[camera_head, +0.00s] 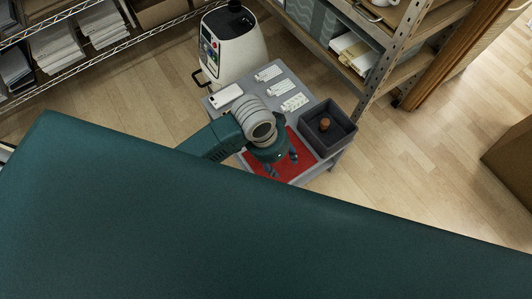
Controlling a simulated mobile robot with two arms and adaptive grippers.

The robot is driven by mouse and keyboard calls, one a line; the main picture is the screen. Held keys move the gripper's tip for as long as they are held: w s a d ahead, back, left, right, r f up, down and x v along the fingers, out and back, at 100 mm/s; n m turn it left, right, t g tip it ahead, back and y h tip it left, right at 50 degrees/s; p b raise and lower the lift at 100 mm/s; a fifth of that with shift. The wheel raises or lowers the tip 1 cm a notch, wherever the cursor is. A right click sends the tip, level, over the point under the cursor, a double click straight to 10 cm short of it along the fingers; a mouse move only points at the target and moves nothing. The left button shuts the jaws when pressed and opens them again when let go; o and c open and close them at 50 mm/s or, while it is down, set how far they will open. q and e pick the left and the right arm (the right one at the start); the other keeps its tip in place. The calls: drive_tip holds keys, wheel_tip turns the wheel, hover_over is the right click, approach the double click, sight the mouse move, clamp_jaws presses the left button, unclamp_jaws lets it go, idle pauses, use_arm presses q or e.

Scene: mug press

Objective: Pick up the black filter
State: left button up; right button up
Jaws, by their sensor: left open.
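My left gripper (282,168) is open, low over the red mat (246,162) on the small grey table (301,148). I cannot tell whether its fingers touch the mat. I cannot make out a black filter; my arm and gripper cover part of the mat. A dark open bin (345,136) stands at the table's right side, with a small brown cylinder (324,124) in it. My right gripper is not in view.
A white machine (233,45) stands behind the table. White cards (282,87) and a white flat item (226,96) lie on the tabletop. Shelves (395,55) stand behind on the right. Open wooden floor (430,150) lies to the right. My own body hides the lower view.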

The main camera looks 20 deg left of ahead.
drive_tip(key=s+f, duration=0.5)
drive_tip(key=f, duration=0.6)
use_arm(q)
drive_tip(key=w+a+f+y, duration=0.1)
drive_tip(key=w+a+f, duration=0.2)
drive_tip(key=w+a+f+g+y+b, duration=0.1)
drive_tip(key=w+a+f, duration=0.2)
drive_tip(key=w+a, duration=0.1)
drive_tip(key=shift+w+f+m, duration=0.1)
drive_tip(key=shift+f+m, duration=0.25)
drive_tip(key=shift+m, duration=0.05)
drive_tip(key=f, duration=0.1)
drive_tip(key=f+b, duration=0.1)
drive_tip(key=f, duration=0.1)
drive_tip(key=f+b, duration=0.1)
drive_tip(key=f, duration=0.1)
drive_tip(key=shift+d+f, duration=0.2)
drive_tip(key=shift+d, duration=0.05)
drive_tip(key=shift+f, duration=0.15)
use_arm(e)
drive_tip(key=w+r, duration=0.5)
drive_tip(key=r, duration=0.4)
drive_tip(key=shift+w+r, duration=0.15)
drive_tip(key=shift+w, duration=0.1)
use_arm(q)
drive_tip(key=shift+c, duration=0.2)
clamp_jaws()
